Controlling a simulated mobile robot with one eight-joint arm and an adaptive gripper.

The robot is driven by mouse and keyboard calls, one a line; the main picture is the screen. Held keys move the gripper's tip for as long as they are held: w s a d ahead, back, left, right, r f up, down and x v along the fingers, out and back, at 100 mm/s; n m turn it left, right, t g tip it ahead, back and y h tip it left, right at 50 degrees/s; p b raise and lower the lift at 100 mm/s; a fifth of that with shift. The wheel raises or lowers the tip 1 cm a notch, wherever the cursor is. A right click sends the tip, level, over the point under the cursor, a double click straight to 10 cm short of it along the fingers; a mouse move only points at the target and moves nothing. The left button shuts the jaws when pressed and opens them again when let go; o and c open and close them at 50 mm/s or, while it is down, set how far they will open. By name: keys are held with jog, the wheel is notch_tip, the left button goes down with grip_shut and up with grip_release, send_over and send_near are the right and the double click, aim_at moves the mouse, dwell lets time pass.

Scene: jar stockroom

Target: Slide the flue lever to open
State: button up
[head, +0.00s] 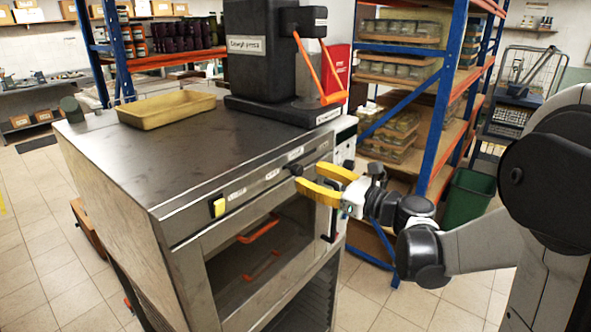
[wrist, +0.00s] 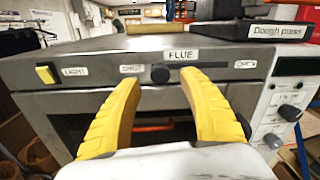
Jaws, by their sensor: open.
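The flue lever is a round black knob (wrist: 160,74) in a dark horizontal slot on the oven's front panel, under the FLUE label (wrist: 181,55). It sits at the slot's left end, beside the SHUT label (wrist: 132,70); the OPEN label (wrist: 245,64) is at the right end. The knob also shows in the head view (head: 296,169). My gripper (wrist: 159,84) has two yellow fingers, open and empty, facing the panel. In the wrist view the knob appears between and just beyond the fingertips; contact cannot be told. My gripper also shows in the head view (head: 308,176).
The steel oven (head: 130,160) carries a yellow tray (head: 166,109) and a black dough press (head: 262,60) with an orange handle. A yellow light switch (wrist: 45,73) is left on the panel; a white control panel (wrist: 283,110) is right. Blue-orange shelving (head: 440,100) stands behind.

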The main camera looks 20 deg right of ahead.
aim_at(300, 172)
jog(key=x, duration=0.5)
jog(key=shift+c, duration=0.3)
grip_shut()
jog(key=w+d, duration=0.2)
jog(key=d, duration=0.1)
jog(key=w+d+b, duration=0.1)
jog(key=w+d, duration=0.1)
jog(key=d, duration=0.1)
jog(key=w+d, duration=0.2)
jog(key=d, duration=0.1)
jog(key=shift+w+d+b, duration=0.15)
jog(key=shift+w+b, duration=0.15)
jog(key=shift+w, duration=0.05)
jog(key=shift+w+d+r, duration=0.1)
jog(key=shift+w+d, duration=0.15)
jog(key=shift+d, duration=0.05)
